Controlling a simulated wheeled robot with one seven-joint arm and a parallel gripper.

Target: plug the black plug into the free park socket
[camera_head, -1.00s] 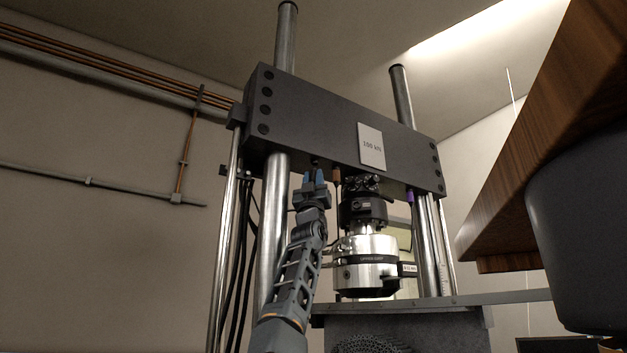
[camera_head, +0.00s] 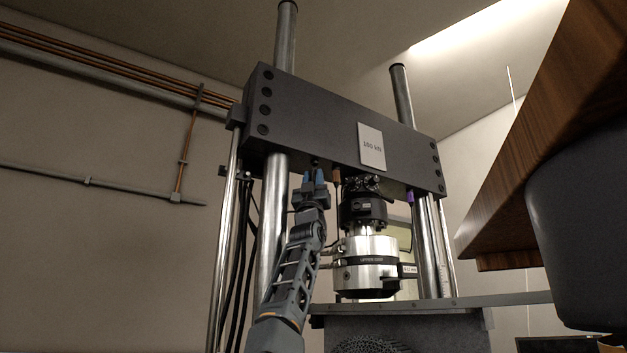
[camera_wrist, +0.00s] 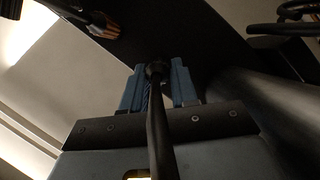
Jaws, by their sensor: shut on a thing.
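My gripper (camera_head: 314,177) is raised under the dark crosshead (camera_head: 310,130), just right of the left front column. In the wrist view its two blue fingers (camera_wrist: 157,88) are shut on the black plug (camera_wrist: 155,70). The plug's black cable (camera_wrist: 160,130) runs from between the fingers toward the camera. The plug's front end points at the crosshead's dark underside (camera_wrist: 180,35). I cannot tell whether it touches or enters a socket there. The free park socket cannot be made out.
An orange-brown plug (camera_head: 337,175) hangs right of my gripper and also shows in the wrist view (camera_wrist: 103,27). A purple plug (camera_head: 410,196) hangs farther right. The silver load cell (camera_head: 365,262) stands close right. The left column (camera_head: 275,200) and black cables (camera_head: 240,240) are left.

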